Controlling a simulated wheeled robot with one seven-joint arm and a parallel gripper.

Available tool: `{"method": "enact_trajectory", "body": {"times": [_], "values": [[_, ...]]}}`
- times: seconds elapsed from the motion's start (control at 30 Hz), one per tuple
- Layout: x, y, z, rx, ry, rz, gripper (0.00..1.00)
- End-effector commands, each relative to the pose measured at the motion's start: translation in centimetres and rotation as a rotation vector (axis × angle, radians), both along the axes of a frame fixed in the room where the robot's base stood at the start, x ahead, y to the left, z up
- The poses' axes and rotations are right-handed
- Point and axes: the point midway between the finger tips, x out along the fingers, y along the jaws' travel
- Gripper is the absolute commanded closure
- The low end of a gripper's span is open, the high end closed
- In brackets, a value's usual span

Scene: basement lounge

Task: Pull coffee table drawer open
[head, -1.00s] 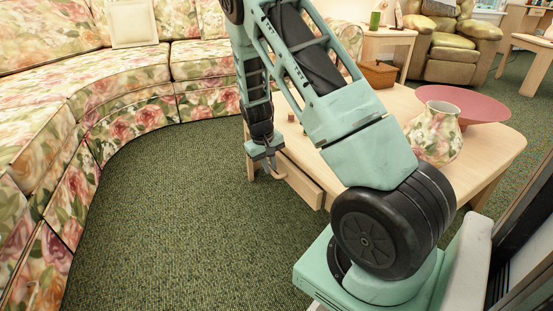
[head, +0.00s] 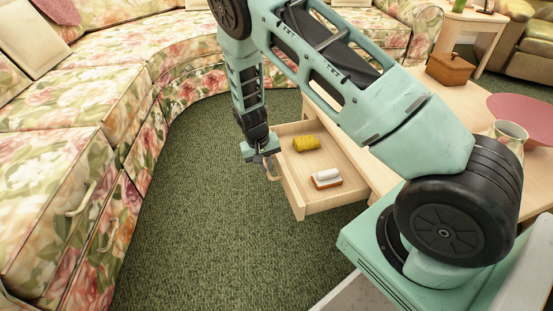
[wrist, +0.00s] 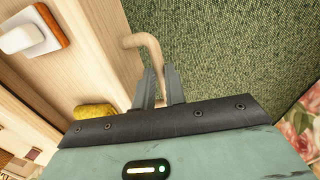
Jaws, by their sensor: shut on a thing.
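The coffee table (head: 357,139) is pale wood and stands right of centre in the head view, partly hidden by my arm. Its drawer (head: 318,201) is pulled well out to the left. My gripper (head: 270,167) is at the drawer's front, shut on the curved wooden handle (wrist: 147,45).
A floral sectional sofa (head: 110,75) curves along the left and back. Green carpet (head: 220,240) lies clear between sofa and drawer.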

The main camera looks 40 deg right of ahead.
Motion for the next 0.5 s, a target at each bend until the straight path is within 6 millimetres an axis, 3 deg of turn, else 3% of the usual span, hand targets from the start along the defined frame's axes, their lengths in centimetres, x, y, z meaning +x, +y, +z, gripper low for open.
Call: {"method": "enact_trajectory", "body": {"times": [0.47, 0.5], "values": [[0.28, 0.42, 0.06, 0.0, -0.002, -0.001, 1.0], [0.28, 0.42, 0.06, 0.0, -0.003, 0.0, 0.78]]}}
